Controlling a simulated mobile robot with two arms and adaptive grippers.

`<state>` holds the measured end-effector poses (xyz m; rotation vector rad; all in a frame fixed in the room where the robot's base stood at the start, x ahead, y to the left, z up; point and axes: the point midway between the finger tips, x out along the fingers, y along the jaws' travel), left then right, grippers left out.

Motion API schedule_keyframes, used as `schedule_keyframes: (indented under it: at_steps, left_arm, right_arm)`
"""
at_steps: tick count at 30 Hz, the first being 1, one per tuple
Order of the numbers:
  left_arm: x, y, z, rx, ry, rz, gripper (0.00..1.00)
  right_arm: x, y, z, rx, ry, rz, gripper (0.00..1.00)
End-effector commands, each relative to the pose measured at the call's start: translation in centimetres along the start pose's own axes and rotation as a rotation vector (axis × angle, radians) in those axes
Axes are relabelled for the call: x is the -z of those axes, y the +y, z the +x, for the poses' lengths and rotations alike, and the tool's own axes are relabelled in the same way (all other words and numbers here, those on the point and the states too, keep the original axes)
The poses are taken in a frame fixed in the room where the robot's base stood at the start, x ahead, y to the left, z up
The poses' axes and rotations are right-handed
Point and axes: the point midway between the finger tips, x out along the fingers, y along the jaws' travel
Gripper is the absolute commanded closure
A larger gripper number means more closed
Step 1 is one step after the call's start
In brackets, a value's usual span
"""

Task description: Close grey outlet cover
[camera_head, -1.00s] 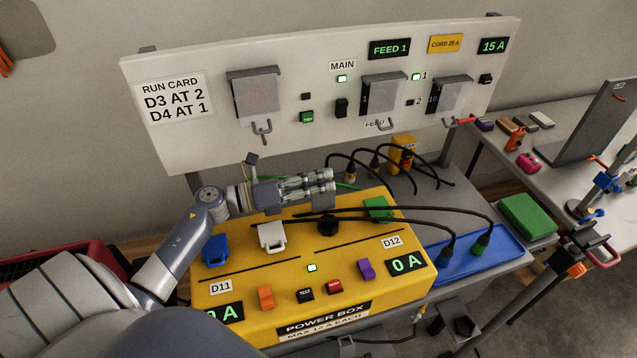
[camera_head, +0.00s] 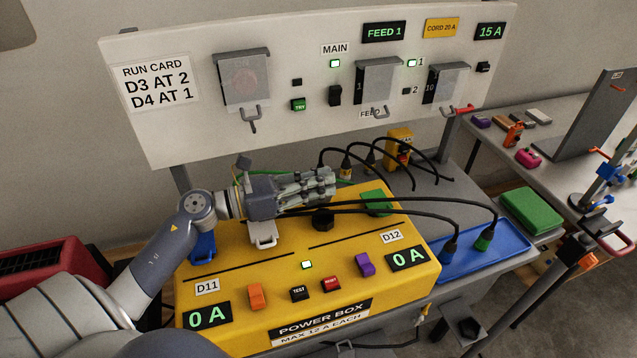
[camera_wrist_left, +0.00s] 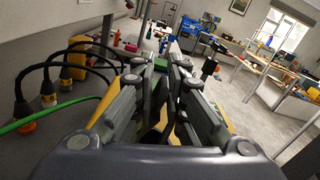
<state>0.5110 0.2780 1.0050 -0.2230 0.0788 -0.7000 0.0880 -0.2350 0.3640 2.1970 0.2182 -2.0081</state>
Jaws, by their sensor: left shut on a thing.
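The grey outlet cover (camera_head: 263,238) is on top of the yellow power box (camera_head: 225,270), between the blue cover (camera_head: 203,247) and a black round fitting (camera_head: 322,219). My left gripper (camera_head: 332,183) hangs over the back of the box, fingers pointing right. Its palm hides the upper part of the grey cover, so I cannot tell how far the cover is open or whether they touch. In the left wrist view the fingers (camera_wrist_left: 166,72) are close together around a dark thing (camera_wrist_left: 153,134) that I cannot identify. My right gripper is not in view.
Two black cables run from behind my gripper to plugs (camera_head: 484,240) on the blue tray (camera_head: 515,241). Other cables loop at a yellow unit (camera_head: 399,148) behind the box. The white panel (camera_head: 200,130) stands behind, with hooks jutting out. A green cover (camera_head: 376,202) is further right.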

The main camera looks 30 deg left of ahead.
Motion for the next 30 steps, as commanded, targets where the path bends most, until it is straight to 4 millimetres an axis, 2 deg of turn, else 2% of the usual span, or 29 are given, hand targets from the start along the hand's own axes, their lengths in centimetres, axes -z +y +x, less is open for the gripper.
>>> schedule_keyframes:
  at_steps: [1, 7, 8, 9, 22, 26, 30]
  left_arm:
    - [0.6, -0.5, 0.1, 0.014, 0.011, -0.013, 1.00]
    - [0.6, -0.5, 0.1, 0.013, 0.011, -0.013, 1.00]
    - [0.6, -0.5, 0.1, 0.013, 0.011, -0.013, 0.81]
    - [0.6, -0.4, 0.1, 0.013, 0.011, -0.012, 0.73]
    - [0.3, -0.1, -0.5, 0.003, 0.006, -0.005, 0.73]
    - [0.4, -0.1, -2.2, 0.003, 0.008, -0.007, 0.73]
    - [0.4, -0.1, -4.9, 0.002, 0.008, -0.008, 0.73]
  right_arm:
    - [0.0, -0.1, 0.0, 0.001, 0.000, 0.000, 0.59]
    - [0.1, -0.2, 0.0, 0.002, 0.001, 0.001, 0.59]
    - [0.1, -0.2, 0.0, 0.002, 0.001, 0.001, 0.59]
    - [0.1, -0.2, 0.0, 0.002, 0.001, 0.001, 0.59]
    - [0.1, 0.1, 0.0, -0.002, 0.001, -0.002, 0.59]
    - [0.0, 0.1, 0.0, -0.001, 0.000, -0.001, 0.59]
    - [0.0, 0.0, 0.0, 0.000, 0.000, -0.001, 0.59]
